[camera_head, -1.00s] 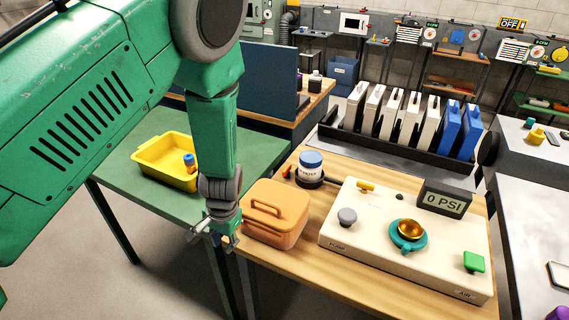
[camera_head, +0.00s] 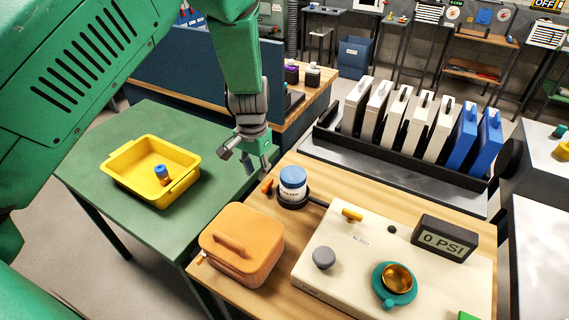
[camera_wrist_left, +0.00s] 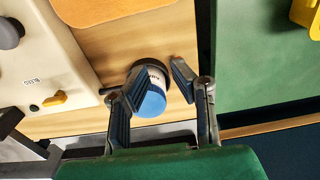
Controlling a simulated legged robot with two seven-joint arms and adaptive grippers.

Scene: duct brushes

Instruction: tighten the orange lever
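A small orange lever (camera_head: 267,186) stands up at the left of a dark holder (camera_head: 293,203) in which a white jar with a blue lid (camera_head: 293,182) sits. A yellow-orange lever (camera_head: 352,214) lies on the cream panel (camera_head: 322,258) near its "BLEED" label. My left gripper (camera_head: 244,160) is open and empty, above and left of the jar. In the left wrist view the jar's blue lid (camera_wrist_left: 152,102) shows between the spread fingers (camera_wrist_left: 158,68). The small orange lever is mostly hidden there near one fingertip. My right gripper is out of view.
An orange case (camera_head: 240,245) stands at the table's front left. A yellow tray (camera_head: 125,177) with a small bottle sits on the green table. A black rack (camera_head: 400,155) holds white and blue cartridges behind the panel. The display (camera_head: 444,238) reads 0 PSI.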

